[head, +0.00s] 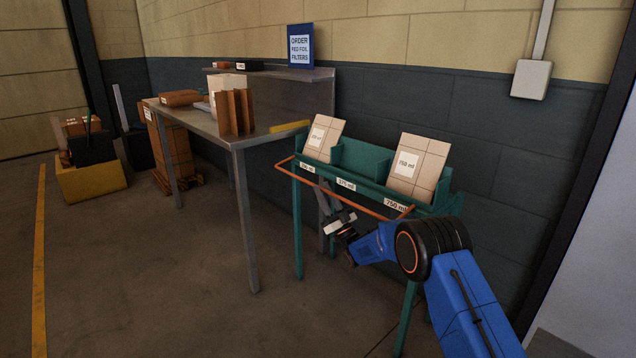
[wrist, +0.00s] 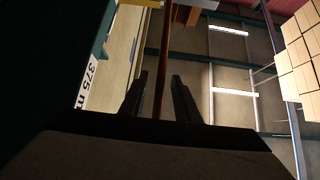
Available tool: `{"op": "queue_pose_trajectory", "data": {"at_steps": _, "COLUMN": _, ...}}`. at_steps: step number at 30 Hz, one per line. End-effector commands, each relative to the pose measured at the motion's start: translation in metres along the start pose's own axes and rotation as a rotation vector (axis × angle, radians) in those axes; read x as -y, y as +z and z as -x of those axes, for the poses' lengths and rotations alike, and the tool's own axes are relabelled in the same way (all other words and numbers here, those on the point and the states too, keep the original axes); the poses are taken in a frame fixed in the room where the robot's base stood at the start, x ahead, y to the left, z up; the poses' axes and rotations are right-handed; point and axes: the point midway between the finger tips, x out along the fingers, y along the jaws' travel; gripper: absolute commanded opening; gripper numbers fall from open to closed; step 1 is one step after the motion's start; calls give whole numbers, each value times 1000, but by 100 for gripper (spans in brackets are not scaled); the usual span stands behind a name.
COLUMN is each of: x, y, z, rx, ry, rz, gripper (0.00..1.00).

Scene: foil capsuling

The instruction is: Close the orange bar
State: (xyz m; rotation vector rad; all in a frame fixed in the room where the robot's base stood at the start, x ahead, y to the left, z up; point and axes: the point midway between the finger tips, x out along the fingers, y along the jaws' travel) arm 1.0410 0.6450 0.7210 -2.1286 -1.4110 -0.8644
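The orange bar (head: 350,201) is a thin rod along the front of the green rack (head: 364,158). It stands out in front of the label strip, with bent ends running back to the rack. My gripper (head: 322,186) reaches up to the bar from the front, near its middle. In the wrist view, the bar (wrist: 166,38) runs lengthwise between the two fingers of my gripper (wrist: 160,76). The fingers are apart, with a gap visible on each side of the bar. Whether the bar touches the palm is hidden.
The rack holds cartons at its left (head: 322,139) and right (head: 417,167); the middle bay looks empty. A metal table (head: 215,128) with boxes stands left of the rack, under a blue order sign (head: 300,46). The floor in front is clear.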

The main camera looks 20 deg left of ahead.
Motion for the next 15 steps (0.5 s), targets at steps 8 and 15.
{"op": "queue_pose_trajectory", "data": {"at_steps": 8, "x": 0, "y": 0, "z": -37, "rx": 0, "ry": 1, "rz": 0, "gripper": 29}}
{"op": "queue_pose_trajectory", "data": {"at_steps": 15, "x": -1, "y": 0, "z": -47, "rx": 1, "ry": 1, "rz": 0, "gripper": 29}}
